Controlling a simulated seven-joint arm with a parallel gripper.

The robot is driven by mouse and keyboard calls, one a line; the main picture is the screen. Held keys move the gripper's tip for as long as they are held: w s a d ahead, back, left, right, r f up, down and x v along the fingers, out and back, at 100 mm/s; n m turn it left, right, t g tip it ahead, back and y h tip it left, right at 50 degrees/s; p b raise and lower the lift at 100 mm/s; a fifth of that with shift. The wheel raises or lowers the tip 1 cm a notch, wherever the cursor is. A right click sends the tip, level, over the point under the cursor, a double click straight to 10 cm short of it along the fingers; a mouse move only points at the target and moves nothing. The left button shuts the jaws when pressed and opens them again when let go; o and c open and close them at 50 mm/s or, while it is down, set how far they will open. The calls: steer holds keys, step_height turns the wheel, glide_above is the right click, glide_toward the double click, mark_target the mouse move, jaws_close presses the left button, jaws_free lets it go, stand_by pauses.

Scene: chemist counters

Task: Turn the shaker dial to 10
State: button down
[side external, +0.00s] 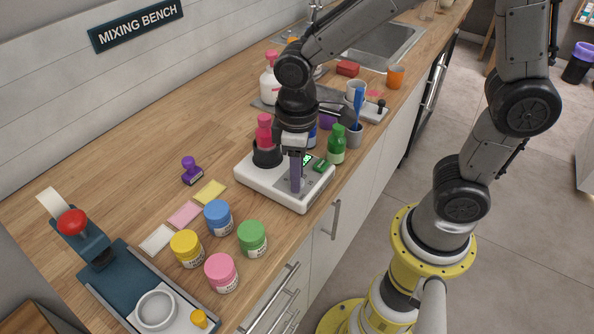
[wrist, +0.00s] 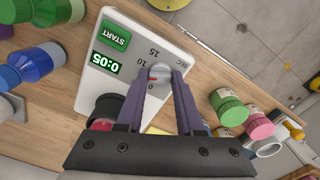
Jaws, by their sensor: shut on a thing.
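The white shaker (side external: 270,185) sits on the wooden counter, with a red-capped bottle in its black holder (side external: 267,154). In the wrist view its top (wrist: 180,38) shows a green START button (wrist: 117,36) and a green display (wrist: 107,63) reading 0:05. The grey dial (wrist: 160,72) has a red mark, with numbers including 0, 10 and 15 printed around it. My gripper (wrist: 160,78) points down with its purple fingers shut on the dial, one on each side. In the side view my gripper (side external: 296,187) hides the dial.
A green bottle (side external: 337,145) stands close behind the shaker. Blue (side external: 218,217), yellow, pink and green (side external: 252,238) jars stand in front, near coloured pads. A purple stamp (side external: 191,171) lies to the left. A cup with a blue brush (side external: 357,110) stands behind.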

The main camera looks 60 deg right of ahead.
steer(key=m, duration=0.4)
steer(key=shift+r+m, duration=0.1)
steer(key=shift+m, duration=0.2)
stand_by(0.3)
steer(key=c, duration=0.5)
jaws_free()
steer(key=shift+c, duration=0.2)
step_height(320, 180, up, 14)
